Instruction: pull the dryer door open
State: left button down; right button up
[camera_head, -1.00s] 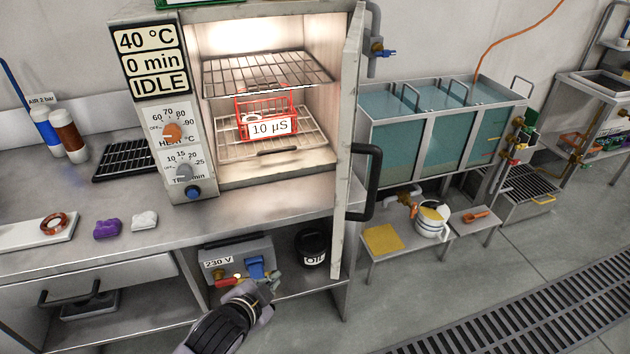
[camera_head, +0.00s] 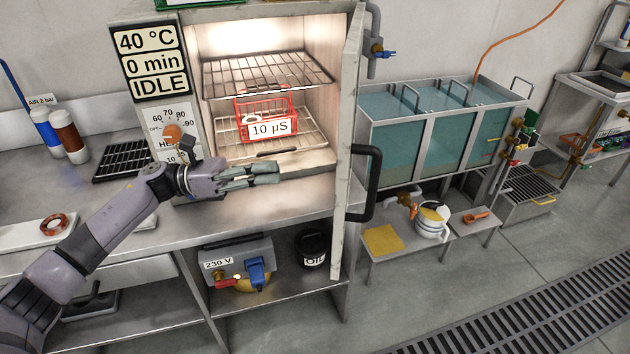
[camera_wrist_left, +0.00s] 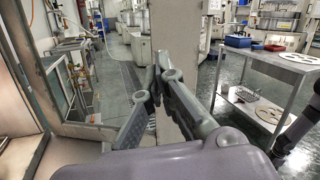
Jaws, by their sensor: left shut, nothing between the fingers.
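The dryer (camera_head: 162,14) stands on the bench with its chamber lit and its display reading 40 °C, 0 min, IDLE. Its door (camera_head: 347,140) stands open, swung out toward me at the chamber's right side, with a black bar handle (camera_head: 376,182) on its outer face. My left gripper (camera_head: 278,174) is shut and empty in front of the chamber's lower edge, left of the door and apart from the handle. In the left wrist view the shut fingers (camera_wrist_left: 160,75) point at a pale upright panel edge, probably the door. My right gripper is not in view.
A red basket (camera_head: 267,118) labelled 10 µS sits on a wire rack inside. Below the bench are a 230 V box (camera_head: 237,262) and a black oil can (camera_head: 312,248). Blue-green tanks (camera_head: 440,130) stand right of the door.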

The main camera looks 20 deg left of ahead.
pick_arm(q)
jog(key=s+a+m+g, duration=0.3)
jog(key=a+m, duration=0.1)
jog(key=w+d+p, duration=0.1)
jog(key=d+p, duration=0.5)
jog(key=d, duration=0.8)
jog(key=shift+w+r+g+y+p, duration=0.3)
jog(key=shift+w+r, duration=0.05)
jog(key=shift+r, duration=0.05)
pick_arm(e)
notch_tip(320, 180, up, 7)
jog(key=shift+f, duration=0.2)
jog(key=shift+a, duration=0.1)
